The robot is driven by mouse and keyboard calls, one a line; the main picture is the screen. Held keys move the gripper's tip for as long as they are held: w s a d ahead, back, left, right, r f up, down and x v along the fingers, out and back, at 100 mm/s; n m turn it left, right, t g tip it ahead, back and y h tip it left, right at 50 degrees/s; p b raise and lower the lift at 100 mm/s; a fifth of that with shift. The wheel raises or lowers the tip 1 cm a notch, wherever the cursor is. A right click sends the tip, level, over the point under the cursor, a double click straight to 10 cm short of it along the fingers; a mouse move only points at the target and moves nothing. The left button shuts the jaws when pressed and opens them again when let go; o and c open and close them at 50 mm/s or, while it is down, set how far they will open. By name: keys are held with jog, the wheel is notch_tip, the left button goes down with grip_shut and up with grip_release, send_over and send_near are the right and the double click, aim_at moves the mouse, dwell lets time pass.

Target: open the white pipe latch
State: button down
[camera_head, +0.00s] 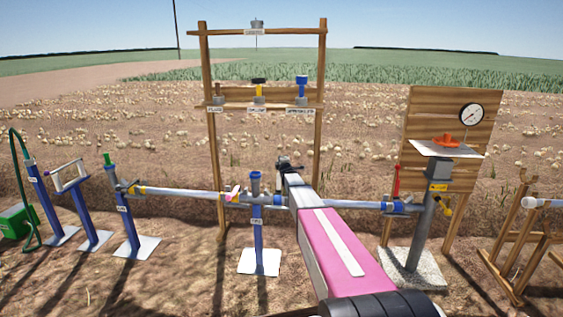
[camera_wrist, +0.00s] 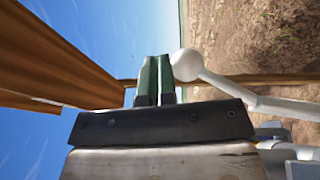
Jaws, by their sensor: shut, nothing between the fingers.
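In the wrist view, my gripper (camera_wrist: 155,82) has its two green fingers together, with nothing between them. A white ball-ended lever (camera_wrist: 285,107) is just right of the fingers; its round knob (camera_wrist: 187,65) is close beside the right finger. I cannot tell whether they touch. This lever looks like the white pipe latch. In the head view, my gripper (camera_head: 284,161) is above the horizontal pipe (camera_head: 185,192), right of the middle blue post (camera_head: 256,190). My arm hides part of the pipe there, and I cannot make out the lever.
A wooden frame (camera_head: 211,130) with a labelled shelf (camera_head: 240,106) stands behind the pipe. A red lever (camera_head: 396,181) and a gauge panel (camera_head: 450,95) are to the right. Blue stands (camera_head: 122,215) are at left. In the wrist view, a wooden beam (camera_wrist: 60,65) is left of my fingers.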

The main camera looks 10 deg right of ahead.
dwell(0.4)
jog(key=s+d+r, duration=0.1)
jog(key=s+r, duration=0.7)
jog(key=s, duration=0.3)
jog(key=shift+r, duration=0.25)
jog(key=s+a+f+m+g+h, duration=0.1)
jog(key=s+a+f+m+g, duration=0.1)
jog(key=s+f+m+g, duration=0.75)
jog(key=s+a+f+m+g+h, duration=0.15)
jog(key=s+f, duration=0.55)
jog(key=s, duration=0.7)
jog(key=s+a+f+m+g, duration=0.2)
jog(key=s, duration=0.6)
jog(key=s+a+f+m+g+y, duration=0.1)
jog(key=s+a+m+g, duration=0.1)
jog(key=s, duration=0.6)
jog(key=s+a+f+m+g+y, duration=0.1)
jog(key=s+a+f+m+g, duration=0.1)
jog(key=s, duration=0.6)
jog(key=shift+f+m+g, duration=0.3)
jog(key=shift+m+g, duration=0.4)
jog(key=shift+g, duration=0.3)
jog(key=shift+y, duration=0.25)
